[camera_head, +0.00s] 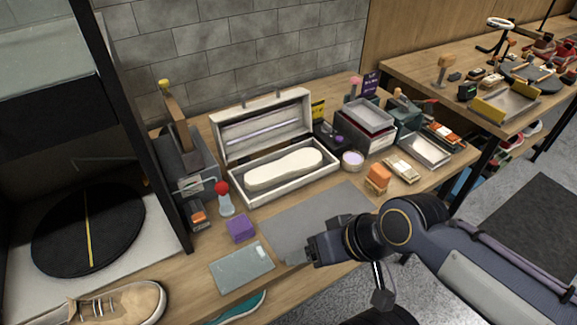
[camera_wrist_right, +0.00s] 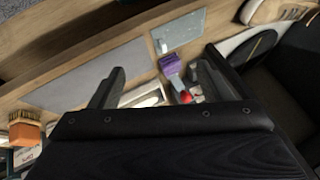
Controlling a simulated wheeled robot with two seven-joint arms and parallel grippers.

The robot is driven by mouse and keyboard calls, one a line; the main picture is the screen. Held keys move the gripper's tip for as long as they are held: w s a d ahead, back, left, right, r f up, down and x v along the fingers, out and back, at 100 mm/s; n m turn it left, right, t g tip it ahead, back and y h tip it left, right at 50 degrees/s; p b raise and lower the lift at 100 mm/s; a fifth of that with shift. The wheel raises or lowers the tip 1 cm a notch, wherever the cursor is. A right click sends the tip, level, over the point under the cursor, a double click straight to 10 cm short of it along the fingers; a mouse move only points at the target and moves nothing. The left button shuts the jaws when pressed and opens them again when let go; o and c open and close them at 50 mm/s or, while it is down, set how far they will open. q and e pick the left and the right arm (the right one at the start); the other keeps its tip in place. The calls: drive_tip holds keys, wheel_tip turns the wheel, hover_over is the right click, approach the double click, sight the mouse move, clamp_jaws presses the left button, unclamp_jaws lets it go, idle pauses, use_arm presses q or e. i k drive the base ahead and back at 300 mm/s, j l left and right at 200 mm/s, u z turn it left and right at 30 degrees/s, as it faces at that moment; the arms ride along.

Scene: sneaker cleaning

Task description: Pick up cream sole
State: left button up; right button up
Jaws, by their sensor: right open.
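The cream sole (camera_head: 284,168) lies flat in an open wooden box (camera_head: 322,179) near the back wall, its lid raised behind it. My right gripper (camera_head: 312,251) is open and empty, above the front of the bench near a grey mat, apart from the sole and nearer the front edge. In the right wrist view its two fingers (camera_wrist_right: 164,62) are spread. A pale piece of the box (camera_wrist_right: 150,98) shows between them, partly hidden by the gripper body; I cannot tell whether the sole shows there. My left gripper is not in view.
The grey mat (camera_head: 310,218) in front of the box is clear. A brush (camera_head: 377,177) and small round jar (camera_head: 353,160) are to the right. A shoe (camera_head: 125,303) is front left.

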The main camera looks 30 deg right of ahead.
sight(303, 161)
drive_tip(key=l+u, duration=0.2)
drive_tip(key=l, duration=0.2)
drive_tip(key=k+l+u, duration=0.1)
drive_tip(key=l+u, duration=0.15)
drive_tip(key=l, duration=0.15)
drive_tip(key=k+l+u, duration=0.2)
drive_tip(key=l, duration=0.25)
drive_tip(key=l+u, duration=0.25)
drive_tip(key=l, duration=0.15)
drive_tip(key=k+l+u, duration=0.2)
drive_tip(key=l, duration=0.15)
